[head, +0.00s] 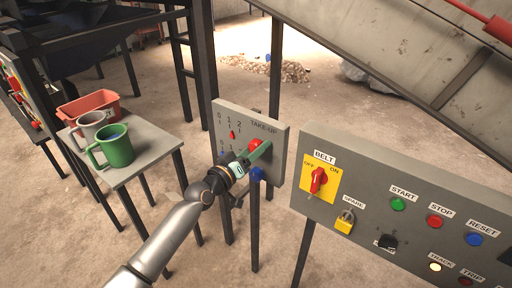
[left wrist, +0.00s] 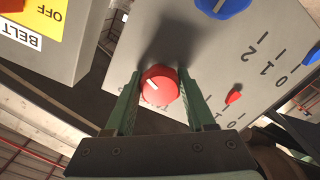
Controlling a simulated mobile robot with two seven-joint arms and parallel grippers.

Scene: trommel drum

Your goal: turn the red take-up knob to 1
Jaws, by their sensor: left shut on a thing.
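The large red knob (head: 256,146) is on the grey TAKE-UP panel (head: 280,160), right of a small red knob (head: 232,135). My left gripper (head: 261,153) is at the panel, its green fingers partly hiding the large knob. In the left wrist view, the large red knob (left wrist: 159,84) sits between the two fingers of my left gripper (left wrist: 158,78), which is shut on it. Its white mark points up and to the left in that view. I cannot make out which number the mark is at. My right gripper is not in view.
A blue knob (head: 257,173) is just below the gripper. The BELT panel (head: 400,180), with a red switch (head: 317,180) and several buttons, stands close to the right. A table (head: 150,165) with a green mug (head: 114,146), a grey mug (head: 92,123) and a red bin (head: 90,104) is left.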

